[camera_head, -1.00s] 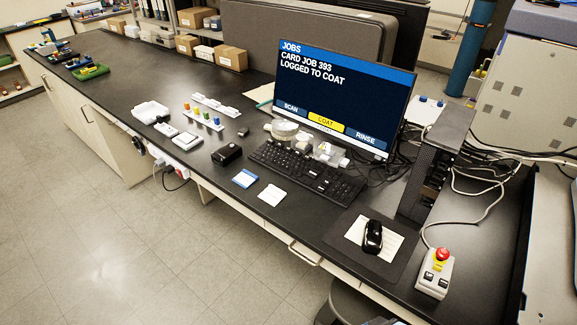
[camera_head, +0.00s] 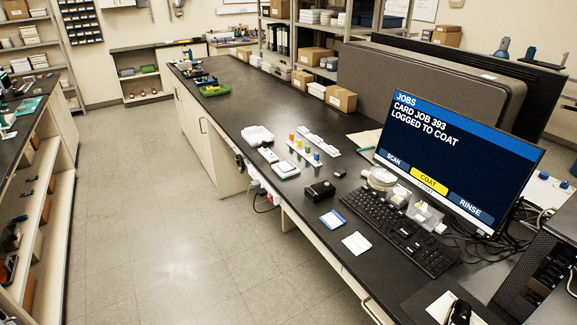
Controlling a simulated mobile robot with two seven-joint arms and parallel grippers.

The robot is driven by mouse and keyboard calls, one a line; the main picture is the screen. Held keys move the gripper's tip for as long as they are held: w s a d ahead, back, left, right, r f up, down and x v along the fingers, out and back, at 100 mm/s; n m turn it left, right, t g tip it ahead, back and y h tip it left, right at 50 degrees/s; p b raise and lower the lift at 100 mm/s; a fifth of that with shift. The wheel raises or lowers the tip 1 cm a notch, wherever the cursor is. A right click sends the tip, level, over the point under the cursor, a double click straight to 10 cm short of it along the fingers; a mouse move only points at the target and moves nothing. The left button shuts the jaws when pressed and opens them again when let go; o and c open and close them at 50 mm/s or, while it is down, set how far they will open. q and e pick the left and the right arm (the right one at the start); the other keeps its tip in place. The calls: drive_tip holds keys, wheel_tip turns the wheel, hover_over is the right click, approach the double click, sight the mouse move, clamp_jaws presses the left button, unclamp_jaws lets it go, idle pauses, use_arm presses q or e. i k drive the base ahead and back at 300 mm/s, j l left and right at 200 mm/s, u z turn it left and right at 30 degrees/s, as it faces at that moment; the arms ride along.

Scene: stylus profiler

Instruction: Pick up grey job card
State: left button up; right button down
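Two small cards lie flat on the black bench near its front edge, left of the keyboard. One is a pale, whitish-grey card (camera_head: 356,243), which may be the grey job card. The other is a card with a blue part (camera_head: 332,218), just behind and left of it. The print on both is too small to read. Neither of my grippers is in view.
A monitor (camera_head: 450,150) reads "CARD JOB 393 LOGGED TO COAT". Near the cards are a keyboard (camera_head: 400,233) and a small black box (camera_head: 320,191). A white tray (camera_head: 257,135) stands farther along the bench (camera_head: 225,100). The floor (camera_head: 150,220) at left is open.

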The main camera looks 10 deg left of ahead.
sight(287, 165)
drive_tip(key=j+z, duration=0.15)
drive_tip(key=z, duration=0.65)
drive_tip(key=j+z, duration=0.8)
drive_tip(key=j, duration=0.2)
drive_tip(key=j+z, duration=0.2)
drive_tip(key=j, duration=0.35)
drive_tip(key=k+j+z, duration=0.2)
drive_tip(key=j, duration=0.3)
drive_tip(key=k+j, duration=0.1)
drive_tip(key=j, duration=0.25)
drive_tip(key=k+j, duration=0.1)
drive_tip(key=j, duration=0.25)
drive_tip(key=j+z, duration=0.1)
drive_tip(key=j, duration=0.25)
drive_tip(key=k, duration=0.05)
